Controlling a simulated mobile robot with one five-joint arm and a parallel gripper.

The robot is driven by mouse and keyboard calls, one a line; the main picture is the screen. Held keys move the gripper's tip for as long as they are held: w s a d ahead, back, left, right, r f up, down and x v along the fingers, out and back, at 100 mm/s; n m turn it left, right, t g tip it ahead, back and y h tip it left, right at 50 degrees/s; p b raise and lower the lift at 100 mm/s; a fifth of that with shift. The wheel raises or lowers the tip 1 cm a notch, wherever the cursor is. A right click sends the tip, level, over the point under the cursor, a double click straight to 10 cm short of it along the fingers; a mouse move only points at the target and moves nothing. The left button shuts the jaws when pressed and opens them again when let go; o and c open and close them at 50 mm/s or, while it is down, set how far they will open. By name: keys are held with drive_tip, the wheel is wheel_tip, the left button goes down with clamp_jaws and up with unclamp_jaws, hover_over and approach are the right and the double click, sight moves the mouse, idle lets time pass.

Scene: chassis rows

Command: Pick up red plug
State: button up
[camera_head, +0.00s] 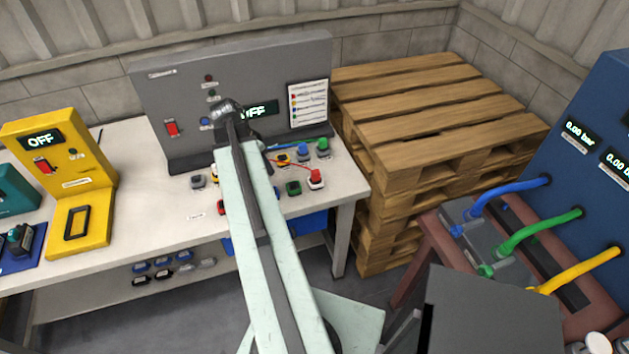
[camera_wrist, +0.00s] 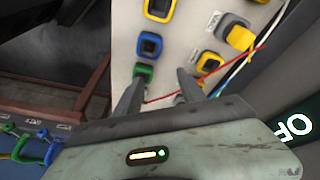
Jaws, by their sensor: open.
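A red plug (camera_head: 316,176) stands near the right front edge of the workbench in the head view, with a thin red wire running from it to the left. In the wrist view only the red wire (camera_wrist: 165,97) shows. It crosses between the fingers, and no red plug can be made out there. My gripper (camera_wrist: 160,80) is open and nothing shows held in it. A green socket piece (camera_wrist: 143,72) lies by its left fingertip. In the head view my arm hides the gripper fingers and part of the bench.
Blue (camera_wrist: 149,45) and yellow (camera_wrist: 208,62) connectors sit close around the fingers.

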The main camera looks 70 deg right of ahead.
sight(316, 171)
drive_tip(key=s+d+m+g, duration=0.1)
drive_tip(key=s+d+m, duration=0.6)
drive_tip(key=s, duration=0.6)
drive_tip(key=shift+n, duration=0.6)
drive_tip(key=b+x, duration=0.8)
drive_tip(key=shift+w, duration=0.2)
drive_tip(key=shift+d+r, duration=0.1)
drive_tip(key=shift+r, duration=0.05)
clamp_jaws()
